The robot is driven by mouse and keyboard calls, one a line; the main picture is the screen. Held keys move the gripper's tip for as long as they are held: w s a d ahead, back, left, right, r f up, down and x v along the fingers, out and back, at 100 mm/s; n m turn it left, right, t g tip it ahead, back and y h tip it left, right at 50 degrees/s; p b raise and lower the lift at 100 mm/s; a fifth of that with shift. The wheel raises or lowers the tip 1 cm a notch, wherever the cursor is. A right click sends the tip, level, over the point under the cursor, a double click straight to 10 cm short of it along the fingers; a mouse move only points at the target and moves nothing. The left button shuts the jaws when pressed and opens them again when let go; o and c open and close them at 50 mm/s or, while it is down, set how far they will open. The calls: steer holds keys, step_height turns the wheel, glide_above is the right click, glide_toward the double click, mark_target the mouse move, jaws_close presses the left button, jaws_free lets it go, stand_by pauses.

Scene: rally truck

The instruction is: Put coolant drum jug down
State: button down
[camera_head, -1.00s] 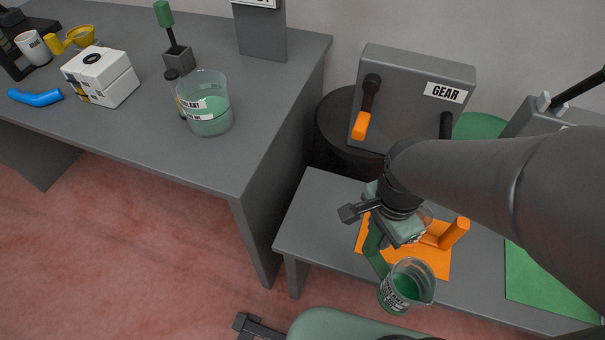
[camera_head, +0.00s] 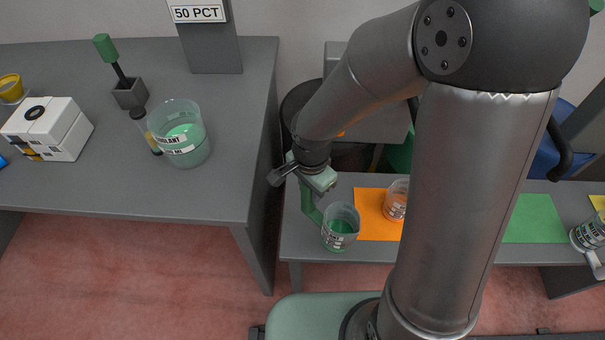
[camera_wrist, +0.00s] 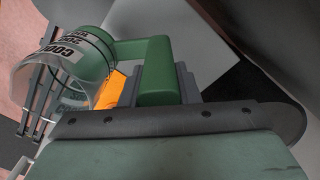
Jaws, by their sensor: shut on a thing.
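The coolant drum jug, a clear jug (camera_head: 341,232) with green liquid, black lettering and a green handle, hangs from my gripper (camera_head: 309,192). My gripper is shut on the handle. In the head view the jug appears over the low grey bench, just left of the orange mat (camera_head: 372,222); its height above the bench is unclear. In the wrist view the jug (camera_wrist: 62,72) fills the upper left, with the green handle running right to my gripper (camera_wrist: 165,88). A strip of orange shows behind it.
A jug with orange contents (camera_head: 395,203) stands on the orange mat. A green mat (camera_head: 535,220) lies to the right, with another labelled jug (camera_head: 588,235) beyond. The taller grey table (camera_head: 235,130) on the left holds a large coolant beaker (camera_head: 183,140) near the bench.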

steer(key=w+a+f, duration=0.1)
steer(key=w+f, duration=0.3)
steer(key=f, duration=0.4)
steer(key=shift+w+a+f, duration=0.25)
steer(key=shift+a+f, duration=0.1)
steer(key=shift+f, duration=0.05)
steer(key=shift+f, duration=0.2)
steer(key=c, duration=1.1)
jaws_free()
step_height(320, 180, up, 12)
steer(key=shift+r, duration=0.2)
